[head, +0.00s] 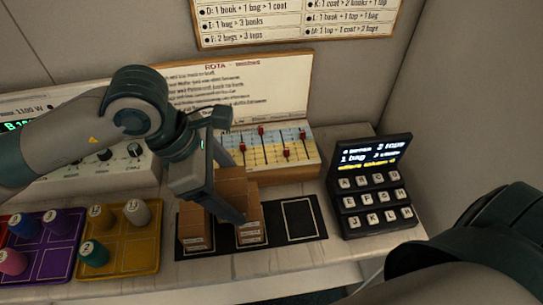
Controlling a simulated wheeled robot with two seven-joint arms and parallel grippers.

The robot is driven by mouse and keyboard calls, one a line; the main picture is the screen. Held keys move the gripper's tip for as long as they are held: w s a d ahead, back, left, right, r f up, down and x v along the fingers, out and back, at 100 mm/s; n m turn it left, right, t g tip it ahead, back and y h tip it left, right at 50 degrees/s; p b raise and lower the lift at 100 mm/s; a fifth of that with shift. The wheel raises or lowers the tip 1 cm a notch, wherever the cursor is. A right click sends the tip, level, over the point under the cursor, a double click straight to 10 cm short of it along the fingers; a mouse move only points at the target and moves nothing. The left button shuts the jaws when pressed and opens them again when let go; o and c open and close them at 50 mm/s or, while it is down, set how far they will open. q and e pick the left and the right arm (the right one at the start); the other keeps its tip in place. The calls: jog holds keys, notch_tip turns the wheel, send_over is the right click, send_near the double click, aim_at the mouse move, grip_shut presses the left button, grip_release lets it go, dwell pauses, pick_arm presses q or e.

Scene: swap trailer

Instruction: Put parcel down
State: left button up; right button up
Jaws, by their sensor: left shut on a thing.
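My left gripper (224,207) is shut on a brown cardboard parcel (232,186), low over the black mat (277,240). The fingers partly hide the parcel, and I cannot tell whether it touches what is below. Brown parcels with white labels stand on the mat on both sides of the fingers, one on the left (195,232) and one on the right (250,230). The mat's right outlined slot (300,220) is empty. My right arm comes in at the lower right; its gripper is out of view.
A keypad with a lit screen (372,190) stands right of the mat. Yellow (147,250) and purple (55,262) trays with coloured pegs are on the left. A slider board (270,145) stands behind the parcels, and a control panel (130,175) behind the trays.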

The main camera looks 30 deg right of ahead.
pick_arm(q)
jog(key=w+a+f+m+g+y, duration=0.1)
jog(key=a+m, duration=0.6)
jog(key=a, duration=0.7)
jog(key=w+a+f+m+g+y, duration=0.2)
jog(key=a+m, duration=0.5)
jog(key=a, duration=0.8)
jog(key=w+f+y, duration=0.1)
jog(key=w+f, duration=0.1)
jog(key=w, duration=0.1)
jog(key=shift+w+a+f, duration=0.25)
jog(key=shift+w, duration=0.15)
jog(key=shift+d, duration=0.1)
